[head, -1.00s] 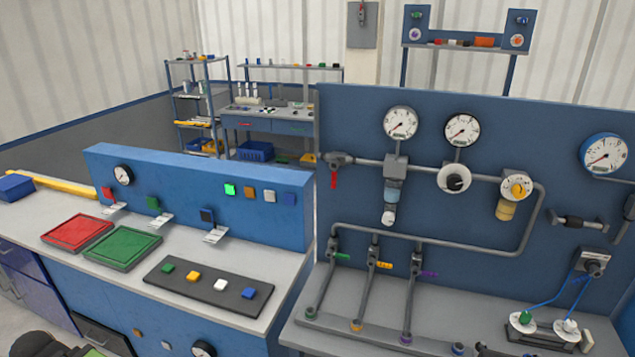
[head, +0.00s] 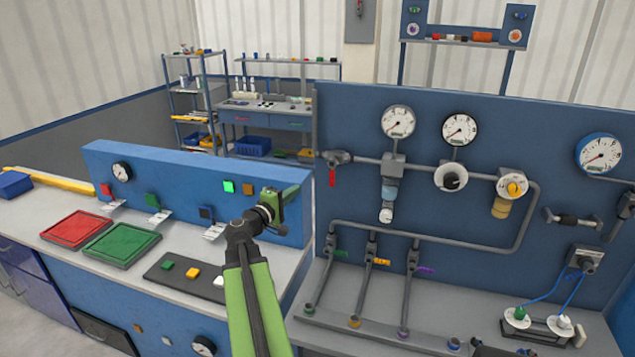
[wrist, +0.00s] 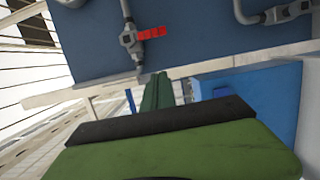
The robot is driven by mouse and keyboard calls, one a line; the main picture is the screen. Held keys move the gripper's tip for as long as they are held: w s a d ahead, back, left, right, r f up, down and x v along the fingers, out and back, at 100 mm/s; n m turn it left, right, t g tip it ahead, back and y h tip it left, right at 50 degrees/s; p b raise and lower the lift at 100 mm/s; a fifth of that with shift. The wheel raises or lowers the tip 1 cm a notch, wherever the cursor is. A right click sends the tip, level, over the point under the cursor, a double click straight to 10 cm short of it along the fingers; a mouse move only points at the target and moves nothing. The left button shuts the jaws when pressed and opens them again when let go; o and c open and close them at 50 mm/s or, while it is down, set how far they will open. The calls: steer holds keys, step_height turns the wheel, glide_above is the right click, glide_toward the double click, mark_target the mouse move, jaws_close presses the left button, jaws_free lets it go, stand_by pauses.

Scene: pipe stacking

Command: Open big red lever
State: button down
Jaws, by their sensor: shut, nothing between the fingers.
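The red lever (head: 332,177) hangs down from a grey valve (head: 336,158) at the left end of the pipework on the blue panel. The wrist view, which is turned, shows the red lever (wrist: 152,33) pointing right from the valve (wrist: 128,40). My green gripper (head: 294,190) is left of the lever and a little lower in the head view, over the low blue console. Its fingers (wrist: 157,82) are shut and empty, with their tips apart from the lever. Nothing covers the lever in either view.
The blue console (head: 105,165) stands left of the panel. The wall right around the lever is clear.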

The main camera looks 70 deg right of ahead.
mark_target(332, 172)
steer(key=s+d, duration=0.5)
steer(key=d, duration=0.4)
steer(key=shift+s+d, duration=0.35)
steer(key=shift+d, duration=0.05)
